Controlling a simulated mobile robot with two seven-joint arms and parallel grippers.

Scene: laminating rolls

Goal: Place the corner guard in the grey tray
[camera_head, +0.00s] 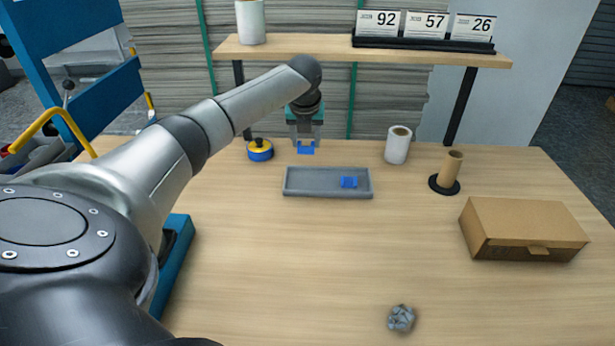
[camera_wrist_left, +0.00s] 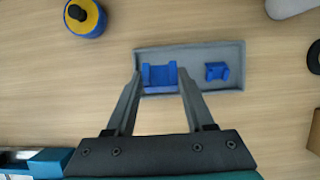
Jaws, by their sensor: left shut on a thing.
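My left gripper (camera_head: 306,146) is shut on a blue corner guard (camera_head: 306,150), which hangs below the fingertips. In the head view they appear just beyond the back edge of the grey tray (camera_head: 310,190), raised above the table. In the left wrist view the held corner guard (camera_wrist_left: 159,77) sits between the two fingertips and covers the left part of the grey tray (camera_wrist_left: 197,58). A second, smaller-looking blue corner guard (camera_head: 348,182) lies in the right half of the tray; it also shows in the left wrist view (camera_wrist_left: 216,71). My right gripper is not in view.
A blue and yellow round thing (camera_head: 260,150) stands left of the tray. A white roll (camera_head: 398,146), a cardboard core on a black base (camera_head: 450,170) and a cardboard box (camera_head: 523,230) stand to the right. A crumpled grey lump (camera_head: 401,318) lies in front. A shelf (camera_head: 330,48) spans behind.

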